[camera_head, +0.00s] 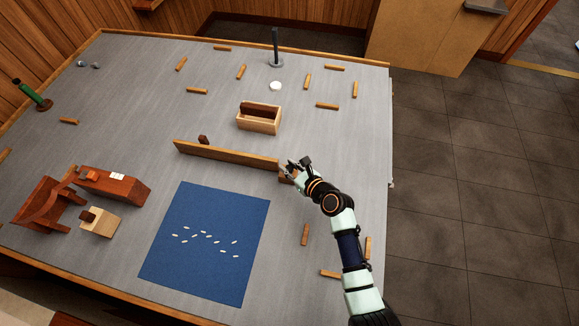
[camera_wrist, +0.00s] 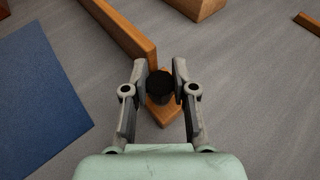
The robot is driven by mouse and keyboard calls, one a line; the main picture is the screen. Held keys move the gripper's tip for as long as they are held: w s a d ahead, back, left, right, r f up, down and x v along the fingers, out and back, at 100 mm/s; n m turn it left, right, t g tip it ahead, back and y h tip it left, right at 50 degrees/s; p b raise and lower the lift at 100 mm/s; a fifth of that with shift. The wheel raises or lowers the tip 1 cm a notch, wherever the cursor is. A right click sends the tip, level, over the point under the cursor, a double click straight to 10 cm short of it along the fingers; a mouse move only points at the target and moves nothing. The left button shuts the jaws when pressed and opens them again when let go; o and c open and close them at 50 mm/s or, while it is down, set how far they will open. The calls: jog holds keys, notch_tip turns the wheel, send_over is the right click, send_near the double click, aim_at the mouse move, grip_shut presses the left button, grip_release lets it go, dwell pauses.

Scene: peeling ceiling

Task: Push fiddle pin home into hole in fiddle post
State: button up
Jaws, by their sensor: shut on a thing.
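In the wrist view, my gripper (camera_wrist: 160,76) has its two fingers on either side of a dark round piece, which I take as the fiddle pin (camera_wrist: 159,88), and is shut on it. The pin stands over a small orange-brown wooden block, the fiddle post (camera_wrist: 163,115), at the near end of a long wooden rail (camera_wrist: 118,28). The hole is hidden, and I cannot tell how deep the pin sits. In the head view, my gripper (camera_head: 295,167) is at the right end of the rail (camera_head: 225,154) and covers most of the post.
A blue mat (camera_head: 205,275) with several small pale pieces lies left of my arm. A wooden box (camera_head: 259,127) stands behind the rail. Brown wooden blocks (camera_head: 113,185) stand at the left. Several short wooden strips lie scattered on the grey table (camera_head: 330,150).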

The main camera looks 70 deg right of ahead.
jog(key=shift+f, duration=0.15)
jog(key=shift+f+b, duration=0.6)
jog(key=shift+f, duration=0.15)
jog(key=o, duration=1)
jog(key=s+a+r+p, duration=0.2)
jog(key=s+r, duration=0.1)
jog(key=s+a+r+p, duration=0.1)
jog(key=s+r, duration=0.1)
jog(key=s, duration=0.1)
jog(key=s+a+r+p, duration=0.2)
jog(key=s+r, duration=0.1)
jog(key=shift+s+a+r+p, duration=0.3)
jog(key=shift+r, duration=0.05)
